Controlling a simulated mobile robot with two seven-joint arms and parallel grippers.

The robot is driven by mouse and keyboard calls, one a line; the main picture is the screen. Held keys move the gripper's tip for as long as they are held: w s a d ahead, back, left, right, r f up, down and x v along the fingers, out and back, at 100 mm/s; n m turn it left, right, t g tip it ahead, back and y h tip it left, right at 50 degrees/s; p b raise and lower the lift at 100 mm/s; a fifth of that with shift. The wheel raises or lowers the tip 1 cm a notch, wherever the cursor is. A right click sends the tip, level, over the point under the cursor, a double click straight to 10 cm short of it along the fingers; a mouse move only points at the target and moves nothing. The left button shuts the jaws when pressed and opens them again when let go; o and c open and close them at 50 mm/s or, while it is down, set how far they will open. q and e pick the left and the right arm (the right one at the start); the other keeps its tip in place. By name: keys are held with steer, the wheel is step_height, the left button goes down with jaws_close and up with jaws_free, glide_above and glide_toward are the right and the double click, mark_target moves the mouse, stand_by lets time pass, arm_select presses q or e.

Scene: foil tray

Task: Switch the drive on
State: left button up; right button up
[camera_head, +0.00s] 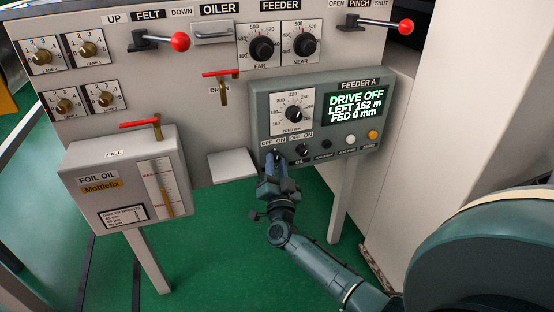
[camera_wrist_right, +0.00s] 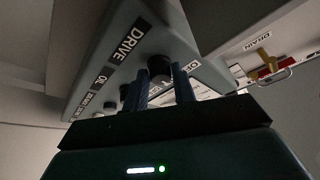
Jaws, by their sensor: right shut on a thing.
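The FEEDER A panel (camera_head: 330,85) carries a lit display (camera_head: 356,104) reading DRIVE OFF, LEFT 162 m, FED 0 mm. The drive switch is a dark knob under the left OFF ON label; my gripper mostly hides it in the head view. In the right wrist view the dark knob (camera_wrist_right: 159,68) shows beside the DRIVE label, at the fingertips. My right gripper (camera_head: 275,162) reaches it from below and is shut on it; its two fingers (camera_wrist_right: 162,82) stand on either side. The knob's exact pointing is hard to tell. My left gripper is not in view.
The OIL knob (camera_head: 303,151) sits just right of the drive knob, followed by several push buttons. A dial (camera_head: 293,113) is above. The foil oil tank (camera_head: 125,180) stands at left, and a drain valve (camera_head: 223,88) is up and left. Green floor is open below.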

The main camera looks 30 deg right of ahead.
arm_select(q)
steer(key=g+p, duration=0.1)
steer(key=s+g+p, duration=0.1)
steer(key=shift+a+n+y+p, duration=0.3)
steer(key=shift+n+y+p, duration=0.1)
arm_select(e)
steer(key=m+g, duration=0.1)
steer(key=m, duration=0.2)
steer(key=m+g+h, duration=0.1)
steer(key=m, duration=0.1)
steer(key=shift+a+r+m, duration=0.15)
steer(key=shift+r+m, duration=0.05)
steer(key=shift+m, duration=0.2)
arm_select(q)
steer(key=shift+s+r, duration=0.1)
arm_select(e)
steer(key=o, duration=1)
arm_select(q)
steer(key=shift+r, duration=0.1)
